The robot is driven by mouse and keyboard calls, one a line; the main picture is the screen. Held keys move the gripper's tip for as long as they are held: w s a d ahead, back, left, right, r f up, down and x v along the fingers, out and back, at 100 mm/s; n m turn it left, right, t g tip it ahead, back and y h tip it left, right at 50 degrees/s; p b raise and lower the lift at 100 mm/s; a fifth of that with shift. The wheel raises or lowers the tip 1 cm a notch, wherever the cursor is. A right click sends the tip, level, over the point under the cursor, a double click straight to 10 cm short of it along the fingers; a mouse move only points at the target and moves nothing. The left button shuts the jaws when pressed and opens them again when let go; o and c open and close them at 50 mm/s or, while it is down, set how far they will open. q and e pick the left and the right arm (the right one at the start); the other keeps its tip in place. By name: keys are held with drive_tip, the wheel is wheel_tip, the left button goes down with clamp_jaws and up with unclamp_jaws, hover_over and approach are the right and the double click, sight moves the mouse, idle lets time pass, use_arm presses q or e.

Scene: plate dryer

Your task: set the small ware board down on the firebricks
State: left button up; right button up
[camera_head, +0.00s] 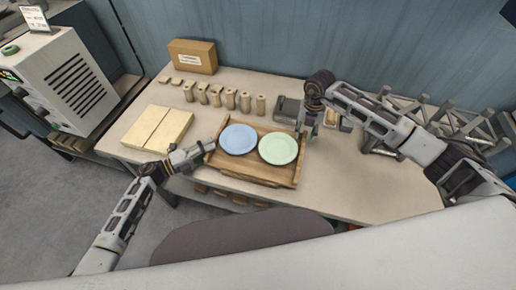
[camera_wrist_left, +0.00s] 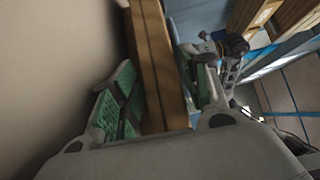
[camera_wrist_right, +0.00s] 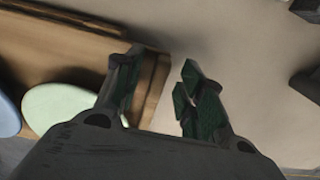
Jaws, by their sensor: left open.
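The wooden small ware board (camera_head: 231,173) has raised end walls and carries a blue plate (camera_head: 238,139) and a green plate (camera_head: 278,148). It rests on the table, right of the two pale, flat firebricks (camera_head: 157,128), which lie side by side. My left gripper (camera_head: 209,146) is open at the board's left end; in the left wrist view the wooden wall (camera_wrist_left: 155,60) lies between its fingers. My right gripper (camera_head: 306,127) is at the board's right end; in the right wrist view its fingers (camera_wrist_right: 160,85) stand apart, with the wooden end wall between them and a gap beside it.
A row of several small tan posts (camera_head: 230,98) and a cardboard box (camera_head: 193,56) stand behind the board and firebricks. A grey metal rack (camera_head: 455,120) is at the right. The firebricks' top is bare. The table's front right is clear.

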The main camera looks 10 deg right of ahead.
use_arm(q)
drive_tip(key=shift+d, duration=0.1)
use_arm(e)
drive_tip(key=shift+f, duration=0.1)
use_arm(q)
drive_tip(key=c, duration=0.7)
use_arm(e)
drive_tip(key=c, duration=0.7)
use_arm(q)
clamp_jaws()
use_arm(e)
clamp_jaws()
